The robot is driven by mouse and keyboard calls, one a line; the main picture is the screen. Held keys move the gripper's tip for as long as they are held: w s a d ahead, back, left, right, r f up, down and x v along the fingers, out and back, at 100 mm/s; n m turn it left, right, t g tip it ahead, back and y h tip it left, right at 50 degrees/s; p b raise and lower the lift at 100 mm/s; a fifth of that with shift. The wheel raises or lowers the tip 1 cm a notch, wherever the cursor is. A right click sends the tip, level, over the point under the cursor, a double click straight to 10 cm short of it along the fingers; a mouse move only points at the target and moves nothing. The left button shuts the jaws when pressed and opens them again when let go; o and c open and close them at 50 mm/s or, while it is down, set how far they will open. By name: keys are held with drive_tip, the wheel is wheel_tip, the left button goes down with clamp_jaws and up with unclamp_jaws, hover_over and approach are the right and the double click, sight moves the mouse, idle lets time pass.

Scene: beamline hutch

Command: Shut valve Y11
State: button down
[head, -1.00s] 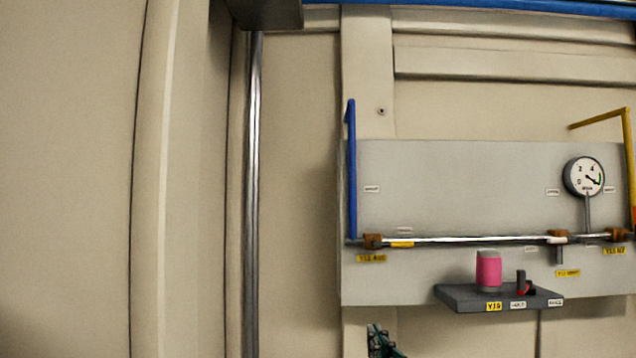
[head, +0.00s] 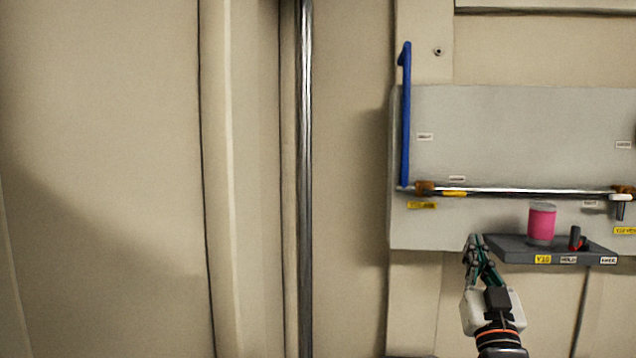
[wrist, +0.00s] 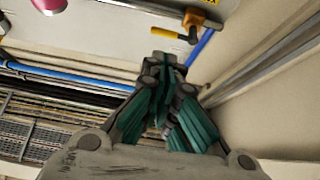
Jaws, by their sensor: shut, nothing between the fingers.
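A brass valve (head: 424,188) sits at the left end of the horizontal steel pipe on the grey panel. Its yellow handle (head: 455,193) points right, along the pipe. A yellow tag (head: 422,205) hangs below it; its print is too small to read surely as Y11. My gripper (head: 473,242) is shut and empty, below the pipe and just left of the small shelf, apart from the handle. In the wrist view my gripper (wrist: 165,62) points up, with the brass valve (wrist: 203,22) and yellow handle (wrist: 170,34) beyond its tips.
A dark shelf (head: 510,250) holds a pink cylinder (head: 541,222) and a small red-and-black item (head: 577,240), close right of my gripper. A blue pipe (head: 406,115) rises from the valve. Another brass fitting (head: 622,190) is at right. A steel post (head: 305,180) stands left.

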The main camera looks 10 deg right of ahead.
sight(454, 194)
drive_tip(key=p+x, duration=0.2)
drive_tip(key=x, duration=1.1)
drive_tip(key=shift+w, duration=0.2)
drive_tip(key=shift+r, duration=0.1)
drive_tip(key=shift+w+d+r+n, duration=0.1)
drive_tip(key=shift+w+n, duration=0.05)
drive_tip(key=shift+n, duration=0.25)
